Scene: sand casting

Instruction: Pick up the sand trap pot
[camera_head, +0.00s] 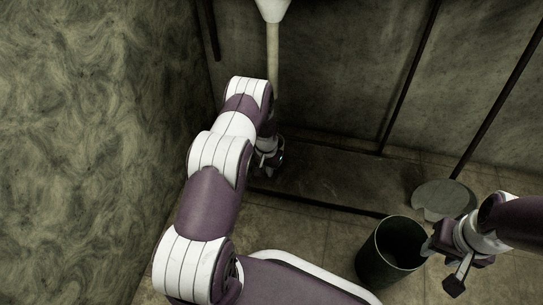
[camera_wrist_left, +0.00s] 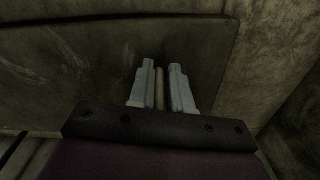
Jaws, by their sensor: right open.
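A dark, open-topped round pot (camera_head: 374,262), which I take to be the sand trap pot, stands upright on the floor at the lower right of the head view. My right gripper (camera_head: 441,264) is open beside the pot's right rim. One finger is close to the rim; I cannot tell if it touches. My left gripper (camera_head: 270,160) is low near the back wall, partly hidden by my left arm. In the left wrist view its fingers (camera_wrist_left: 160,88) close on a thin brownish pole (camera_wrist_left: 160,90). The pole (camera_head: 272,60) also rises behind my arm in the head view.
The pole has a white flared head (camera_head: 272,8). A round grey plate (camera_head: 443,199) lies behind the pot, with a dark rod (camera_head: 497,100) rising from it. Another dark rod (camera_head: 411,75) leans on the back wall. A rough wall (camera_head: 90,130) closes the left side.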

